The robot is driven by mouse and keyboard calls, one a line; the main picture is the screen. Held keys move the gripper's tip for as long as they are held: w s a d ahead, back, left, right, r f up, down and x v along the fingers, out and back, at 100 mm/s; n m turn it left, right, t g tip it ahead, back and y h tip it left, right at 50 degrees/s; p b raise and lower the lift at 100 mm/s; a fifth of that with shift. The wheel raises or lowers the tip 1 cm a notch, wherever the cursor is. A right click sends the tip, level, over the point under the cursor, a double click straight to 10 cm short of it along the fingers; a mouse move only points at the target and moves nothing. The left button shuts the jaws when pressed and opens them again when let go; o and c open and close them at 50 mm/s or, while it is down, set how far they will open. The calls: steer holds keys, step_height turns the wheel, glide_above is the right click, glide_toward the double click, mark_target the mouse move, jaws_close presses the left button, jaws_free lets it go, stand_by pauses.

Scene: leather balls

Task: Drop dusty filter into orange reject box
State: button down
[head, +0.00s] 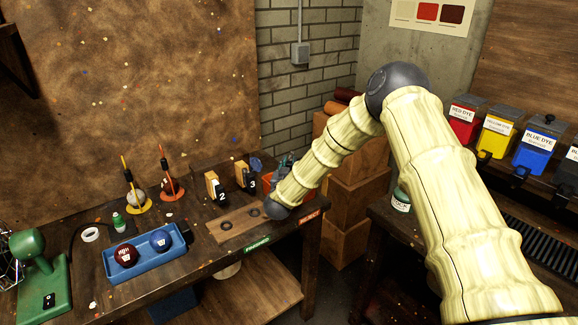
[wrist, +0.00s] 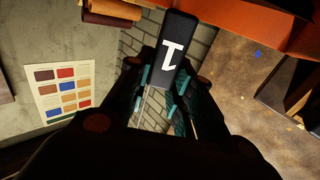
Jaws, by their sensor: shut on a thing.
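My gripper (wrist: 163,82) is shut on a black block-like piece marked with a white "1" (wrist: 172,42), the filter. Its teal-padded fingers sit on either side of it. I cannot make out dust on it. In the head view my forearm partly hides the orange reject box (head: 270,184), which stands at the right end of the workbench behind a red "REJECT" label (head: 309,217). An orange surface, likely this box, crosses the top right of the wrist view (wrist: 270,40). Whether the filter is over the box is unclear.
Pieces marked 2 (head: 220,196) and 3 (head: 252,183) stand near the box. A wooden board with round recesses (head: 238,222) lies in front. A blue tray (head: 150,262) holds two balls. Dye containers (head: 497,132) stand at the right. Cardboard boxes (head: 345,205) are stacked behind my arm.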

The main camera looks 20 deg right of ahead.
steer(key=c, duration=1.3)
jaws_free()
steer(key=shift+f, duration=0.15)
steer(key=shift+o, duration=0.2)
steer(key=b+v, duration=0.4)
steer(key=v, duration=0.8)
